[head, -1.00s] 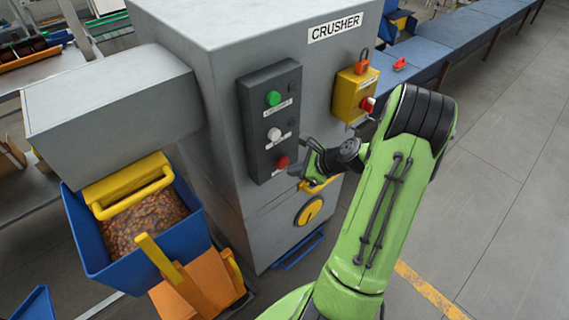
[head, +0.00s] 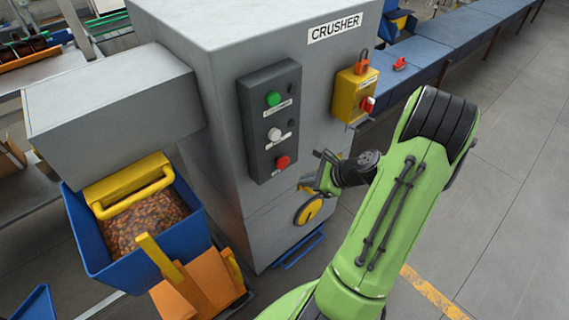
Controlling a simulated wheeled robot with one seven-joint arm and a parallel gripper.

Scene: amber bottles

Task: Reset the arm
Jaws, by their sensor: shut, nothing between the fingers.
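My green arm (head: 390,215) reaches up from the bottom of the head view and bends at a black joint. My gripper (head: 322,172) is small and dark at the end of the wrist, in front of the grey crusher (head: 230,150). It is shut and holds nothing. It sits right of and a little below the red button (head: 283,162) on the dark control panel (head: 262,130), apart from it. The green button (head: 273,99) and white button (head: 274,134) are above the red one.
A yellow box with a red switch (head: 355,95) is on the crusher's right side. A yellow round knob (head: 309,210) is below my gripper. A blue bin (head: 88,240) of brown pieces stands at the left. Open floor (head: 510,210) lies to the right.

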